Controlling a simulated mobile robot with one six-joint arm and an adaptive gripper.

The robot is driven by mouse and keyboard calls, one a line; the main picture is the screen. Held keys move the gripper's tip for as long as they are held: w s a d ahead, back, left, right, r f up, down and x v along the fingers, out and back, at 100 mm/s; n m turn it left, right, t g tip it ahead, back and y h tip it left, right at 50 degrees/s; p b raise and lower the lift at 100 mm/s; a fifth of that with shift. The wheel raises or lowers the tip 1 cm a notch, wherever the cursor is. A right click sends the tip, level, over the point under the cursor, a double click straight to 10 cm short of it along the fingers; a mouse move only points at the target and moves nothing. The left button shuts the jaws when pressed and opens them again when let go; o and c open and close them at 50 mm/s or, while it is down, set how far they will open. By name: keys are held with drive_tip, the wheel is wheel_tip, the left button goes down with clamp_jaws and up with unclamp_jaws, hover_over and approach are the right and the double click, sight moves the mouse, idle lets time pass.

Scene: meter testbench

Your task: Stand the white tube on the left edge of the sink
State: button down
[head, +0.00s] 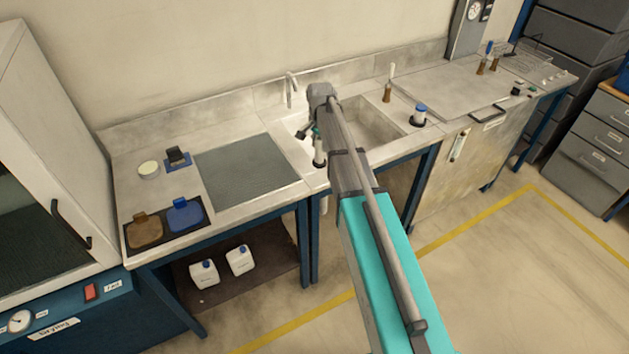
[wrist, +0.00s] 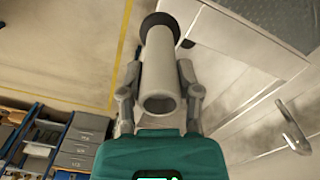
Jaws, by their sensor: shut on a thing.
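The white tube (head: 319,149) is upright near the left edge of the sink (head: 384,122). In the wrist view the tube (wrist: 160,70) shows an open end towards the camera and a dark ring at its far end. My gripper (wrist: 158,88) is shut on the tube, one finger on each side. In the head view my gripper (head: 311,132) is largely hidden behind my arm, which also covers part of the basin. I cannot tell whether the tube's base touches the sink edge.
A tap (head: 291,90) rises behind the sink's left side. A dark ribbed panel (head: 245,170) lies to the left. A blue-capped jar (head: 419,115) and a brown-bottomed tube (head: 388,85) stand right of the basin. Two white jugs (head: 204,273) sit on the shelf below.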

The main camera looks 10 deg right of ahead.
sight(317, 156)
drive_tip(key=s+r+p, duration=0.1)
drive_tip(key=s, duration=1)
drive_tip(key=shift+d+r, duration=0.25)
drive_tip(key=shift+d, duration=0.2)
drive_tip(key=w+f+b, duration=0.1)
drive_tip(key=w, duration=0.2)
drive_tip(key=w+f+b, duration=0.1)
drive_tip(key=w+f, duration=0.1)
drive_tip(key=w, duration=0.1)
drive_tip(key=w+a+f+b, duration=0.1)
drive_tip(key=w+b, duration=0.1)
drive_tip(key=w, duration=0.1)
drive_tip(key=shift+w+f, duration=0.1)
drive_tip(key=shift+f, duration=0.05)
drive_tip(key=w+f+b, duration=0.4)
drive_tip(key=shift+a+f+b, duration=0.15)
drive_tip(key=shift+f+b, duration=0.2)
drive_tip(key=shift+f, duration=0.05)
drive_tip(key=shift+w+f+b, duration=0.2)
drive_tip(key=shift+f+b, duration=0.8)
drive_tip(key=shift+b, duration=0.05)
drive_tip(key=shift+w+f+b, duration=0.2)
drive_tip(key=shift+f+b, duration=0.8)
